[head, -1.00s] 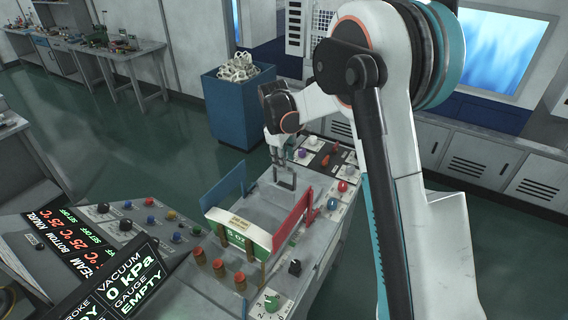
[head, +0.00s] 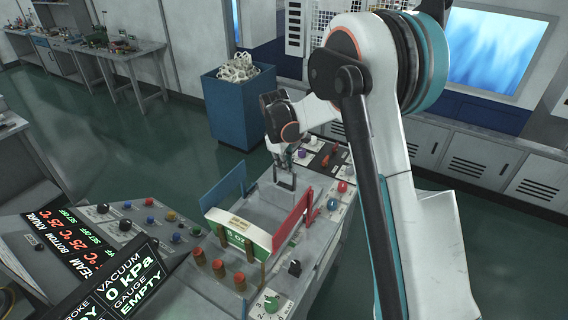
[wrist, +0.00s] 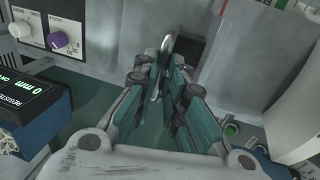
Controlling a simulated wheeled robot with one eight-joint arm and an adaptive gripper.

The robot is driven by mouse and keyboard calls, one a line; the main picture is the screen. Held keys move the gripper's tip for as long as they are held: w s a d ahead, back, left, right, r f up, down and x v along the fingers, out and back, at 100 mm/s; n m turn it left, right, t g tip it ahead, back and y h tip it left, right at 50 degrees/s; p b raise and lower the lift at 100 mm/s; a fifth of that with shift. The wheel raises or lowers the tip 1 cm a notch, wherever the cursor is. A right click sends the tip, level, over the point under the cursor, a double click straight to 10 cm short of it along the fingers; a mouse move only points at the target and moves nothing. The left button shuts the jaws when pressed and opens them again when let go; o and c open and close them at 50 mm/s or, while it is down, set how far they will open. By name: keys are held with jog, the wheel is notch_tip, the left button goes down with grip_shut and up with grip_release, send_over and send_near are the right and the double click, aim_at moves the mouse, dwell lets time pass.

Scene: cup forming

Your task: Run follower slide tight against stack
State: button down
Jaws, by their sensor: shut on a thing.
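In the head view the follower slide's dark U-shaped handle (head: 285,182) stands upright on the grey bed, between the blue and red side rails. My gripper (head: 284,163) is over it, with its fingers reaching down to the handle. In the wrist view my gripper (wrist: 165,72) is shut on a thin grey upright piece (wrist: 165,58), seemingly the handle. The slide's base is hidden by the fingers. I cannot make out the stack with certainty.
A blue rail (head: 224,187) and a red rail (head: 291,222) flank the bed. Several orange-red knobs (head: 219,267) stand in front. A control panel (head: 130,235) with displays lies at left. In the wrist view a register display (wrist: 35,92) is close at left.

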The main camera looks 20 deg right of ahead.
jog(key=s+a+b, duration=0.3)
jog(key=s+a, duration=0.9)
jog(key=shift+s+a, duration=0.35)
jog(key=c, duration=1.7)
grip_release()
jog(key=shift+o, duration=0.2)
jog(key=shift+r, duration=0.1)
notch_tip(320, 180, up, 12)
jog(key=s+a, duration=0.1)
jog(key=shift+s+a+f, duration=0.2)
jog(key=shift+s+a, duration=0.1)
jog(key=shift+a, duration=0.05)
